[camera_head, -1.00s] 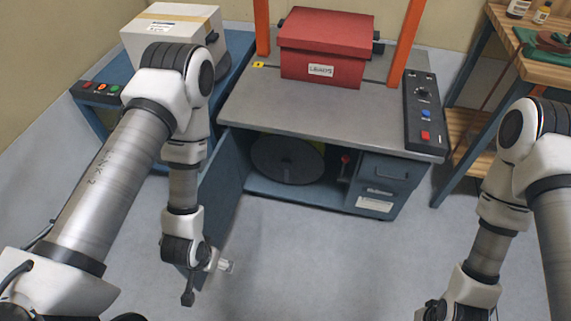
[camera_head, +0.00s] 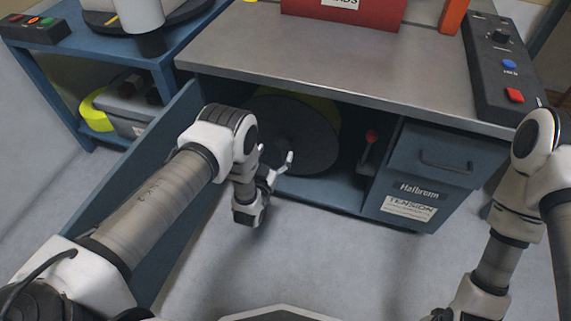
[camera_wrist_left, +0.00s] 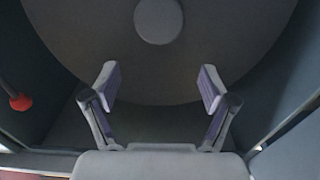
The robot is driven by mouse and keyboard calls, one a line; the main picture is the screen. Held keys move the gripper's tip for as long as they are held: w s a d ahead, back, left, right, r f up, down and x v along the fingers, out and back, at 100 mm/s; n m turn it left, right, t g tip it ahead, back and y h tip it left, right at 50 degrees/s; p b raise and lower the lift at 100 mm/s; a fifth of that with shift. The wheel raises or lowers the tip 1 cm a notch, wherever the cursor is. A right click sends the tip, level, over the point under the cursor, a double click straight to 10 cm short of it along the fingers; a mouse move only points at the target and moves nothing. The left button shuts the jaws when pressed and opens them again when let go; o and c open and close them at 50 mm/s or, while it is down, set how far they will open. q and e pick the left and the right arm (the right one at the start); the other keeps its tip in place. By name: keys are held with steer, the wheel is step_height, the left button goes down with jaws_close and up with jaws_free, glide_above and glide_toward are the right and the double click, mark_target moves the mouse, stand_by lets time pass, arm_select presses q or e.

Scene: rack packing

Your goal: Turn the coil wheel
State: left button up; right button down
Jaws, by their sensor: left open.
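The coil wheel is a large dark grey disc (camera_head: 310,125) inside the open left bay of the blue machine cabinet, standing with its face toward me. A yellow-green rim shows behind its upper edge. My left gripper (camera_head: 280,170) is open and empty at the mouth of the bay, in front of the wheel's lower part. In the left wrist view the wheel (camera_wrist_left: 235,35) fills the upper picture with its round hub (camera_wrist_left: 158,20) at the top. The two fingers of the gripper (camera_wrist_left: 160,80) are spread in front of its lower face. Contact cannot be told.
A red-knobbed lever (camera_head: 370,140) stands right of the wheel, beside a drawer unit (camera_head: 435,160). The open cabinet door (camera_head: 130,200) lies left, behind my left arm. The grey table top (camera_head: 330,65) overhangs the bay. The floor in front is mostly clear.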

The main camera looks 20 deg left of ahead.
mark_target(282, 146)
arm_select(q)
steer(key=w+f+b, duration=0.1)
steer(key=w, duration=0.1)
steer(key=w+f+b, duration=0.3)
steer(key=shift+w+d, duration=0.2)
steer(key=shift+w, duration=0.1)
steer(key=shift+w+r, duration=0.15)
steer(key=shift+w, duration=0.3)
jaws_close()
arm_select(e)
step_height(282, 146, down, 6)
